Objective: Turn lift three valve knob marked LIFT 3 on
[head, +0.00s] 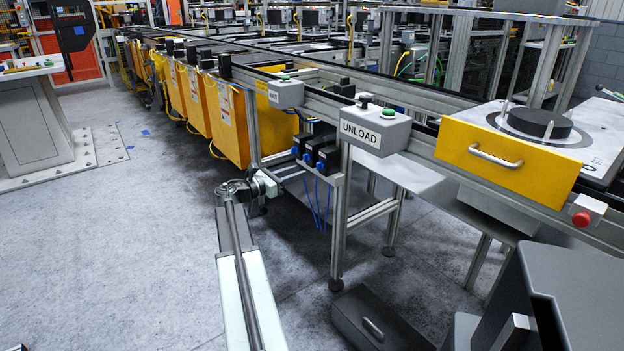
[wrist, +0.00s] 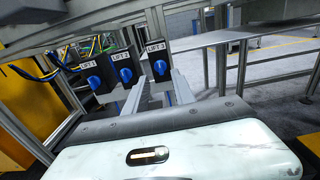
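The LIFT 3 valve is a black box (wrist: 155,50) with a white label and a blue knob (wrist: 160,67), in the upper middle of the wrist view. In the head view its box (head: 329,160) is the nearest of three under the conveyor frame. My gripper (wrist: 159,80) is open, its two grey fingers apart. In the wrist view the fingertips lie either side of and just below the LIFT 3 knob; I see no contact. In the head view my gripper (head: 268,185) is left of the valve boxes. The knob's exact turn is too small to tell.
The LIFT 1 knob (wrist: 95,82) and LIFT 2 knob (wrist: 125,75) sit close by on the left, with cables beside them. Frame posts (head: 340,220) and a metal shelf (head: 400,170) stand near. Yellow bins (head: 230,125) line the conveyor. The floor at left is clear.

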